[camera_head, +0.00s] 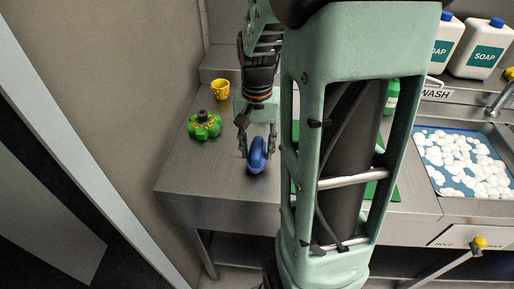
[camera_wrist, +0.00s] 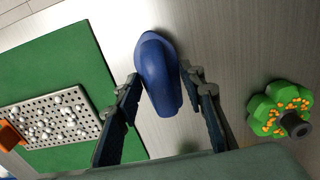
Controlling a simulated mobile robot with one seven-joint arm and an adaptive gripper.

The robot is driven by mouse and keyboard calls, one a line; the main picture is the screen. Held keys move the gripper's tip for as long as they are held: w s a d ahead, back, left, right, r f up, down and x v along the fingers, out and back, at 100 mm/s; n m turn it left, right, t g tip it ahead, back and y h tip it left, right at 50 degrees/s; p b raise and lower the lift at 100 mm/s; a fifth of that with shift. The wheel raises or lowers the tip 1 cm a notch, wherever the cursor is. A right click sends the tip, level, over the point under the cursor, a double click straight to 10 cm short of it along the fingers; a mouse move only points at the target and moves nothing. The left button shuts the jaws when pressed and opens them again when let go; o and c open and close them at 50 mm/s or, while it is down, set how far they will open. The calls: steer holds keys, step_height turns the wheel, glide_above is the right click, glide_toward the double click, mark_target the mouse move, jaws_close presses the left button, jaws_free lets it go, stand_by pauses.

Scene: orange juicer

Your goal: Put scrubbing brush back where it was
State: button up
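A blue, smooth, oblong object (camera_head: 257,155), which may be the scrubbing brush, is at the left part of the steel counter. No bristles show on it. My gripper (camera_head: 258,146) points down with one finger on each side of it. In the wrist view the blue object (camera_wrist: 157,72) lies between the two fingertips (camera_wrist: 160,76), very near both. Whether they press on it, and whether it rests on the counter or is just above it, I cannot tell.
A green lobed object with orange dots and a black knob (camera_head: 204,125) stands left of my gripper. A yellow cup (camera_head: 220,89) is behind it. A green mat (camera_wrist: 70,60) with a perforated tray (camera_wrist: 52,117) is nearby. A sink (camera_head: 465,195) and soap jugs (camera_head: 485,50) are right.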

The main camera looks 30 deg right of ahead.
mark_target(257, 146)
steer(key=o, duration=0.4)
step_height(257, 146, up, 12)
steer(key=p, duration=0.1)
steer(key=shift+r, duration=0.2)
stand_by(0.4)
